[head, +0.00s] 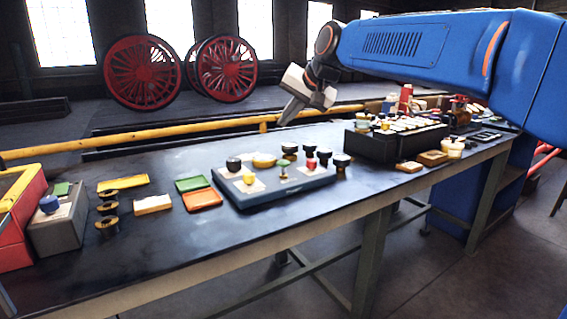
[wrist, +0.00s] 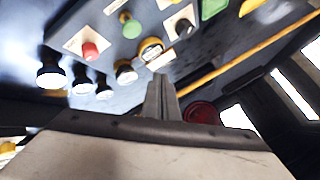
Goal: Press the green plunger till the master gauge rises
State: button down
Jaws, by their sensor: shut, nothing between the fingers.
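The blue-grey panel (head: 285,198) lies on the dark bench and carries several small knobs, some on pale plates. A green knob (head: 282,163), apparently the green plunger, stands near its middle; a green-topped knob with a stem (wrist: 131,28) shows at the upper left of the wrist view. Several dark round gauges or caps stand along the panel; one with a pale face (wrist: 151,49) is just beyond my fingertips in the wrist view. I cannot tell which is the master gauge or read any dial. My gripper (head: 284,121) is shut and empty, above and behind the panel, touching nothing.
A black rack (head: 383,147) with several small items stands right of the panel. Green (head: 191,183) and orange (head: 202,199) trays lie to its left, with a grey block (head: 58,226) farther left. A yellow rail (head: 215,124) runs behind the bench. Bare bench lies in front.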

aim_at(283, 162)
jog(key=shift+f, duration=4.4)
jog(key=shift+f, duration=0.15)
jog(key=shift+f, duration=0.3)
jog(key=shift+f, duration=1.35)
dwell(0.5)
jog(key=shift+r, duration=1.8)
